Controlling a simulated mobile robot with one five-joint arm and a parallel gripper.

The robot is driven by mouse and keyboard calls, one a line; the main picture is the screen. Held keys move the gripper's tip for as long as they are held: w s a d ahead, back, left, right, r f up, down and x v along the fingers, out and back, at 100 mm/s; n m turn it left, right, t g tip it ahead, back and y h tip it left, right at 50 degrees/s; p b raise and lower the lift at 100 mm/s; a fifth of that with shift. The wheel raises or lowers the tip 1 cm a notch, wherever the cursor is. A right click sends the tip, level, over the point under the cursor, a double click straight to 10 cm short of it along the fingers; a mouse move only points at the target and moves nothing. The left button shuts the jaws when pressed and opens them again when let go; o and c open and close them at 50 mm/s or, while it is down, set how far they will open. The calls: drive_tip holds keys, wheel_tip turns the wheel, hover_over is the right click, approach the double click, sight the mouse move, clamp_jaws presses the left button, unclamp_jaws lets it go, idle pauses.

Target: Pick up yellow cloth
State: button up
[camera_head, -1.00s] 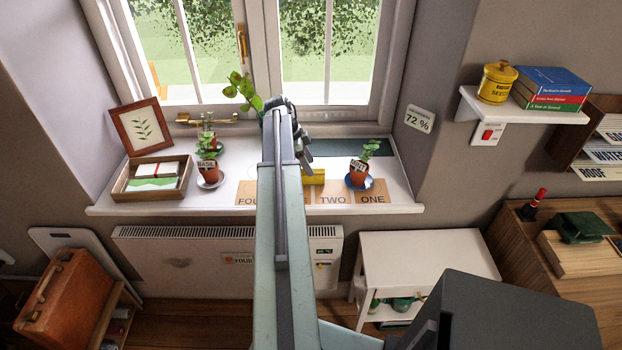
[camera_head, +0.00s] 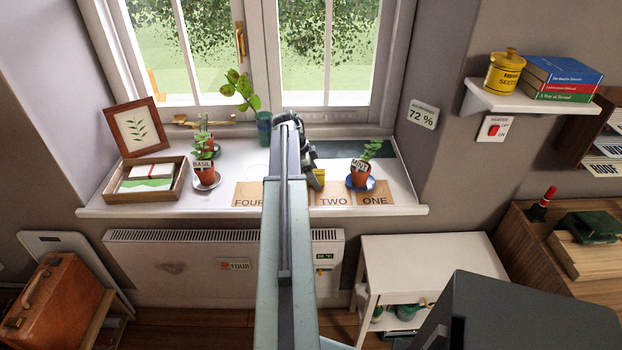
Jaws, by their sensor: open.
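The yellow cloth (camera_head: 319,175) lies on the white window sill, just behind the cards marked TWO and ONE. Only a small part of it shows, at the right of my arm. My gripper (camera_head: 311,178) is open and hangs at the end of my arm, over or right beside the cloth. My arm hides much of the gripper and the cloth's left side. I cannot tell whether the fingers touch the cloth.
A mint pot (camera_head: 360,175) on a blue saucer stands right of the cloth. A basil pot (camera_head: 205,173), a wooden tray (camera_head: 118,197) and a green vase (camera_head: 264,128) are to the left. The window (camera_head: 325,60) stands behind, and a radiator (camera_head: 180,262) below.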

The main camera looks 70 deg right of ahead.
sight(317, 171)
drive_tip(key=shift+f, duration=0.1)
clamp_jaws()
drive_tip(key=shift+r+p, duration=0.45)
drive_tip(key=shift+r, duration=0.1)
wheel_tip(317, 171, up, 3)
drive_tip(key=p, duration=0.3)
drive_tip(key=shift+r, duration=0.2)
drive_tip(key=s+a, duration=0.3)
drive_tip(key=a, duration=0.4)
drive_tip(key=s+a+p, duration=0.1)
drive_tip(key=s+a, duration=0.2)
drive_tip(key=a, duration=0.4)
drive_tip(key=shift+a+r, duration=0.4)
drive_tip(key=shift+s, duration=0.1)
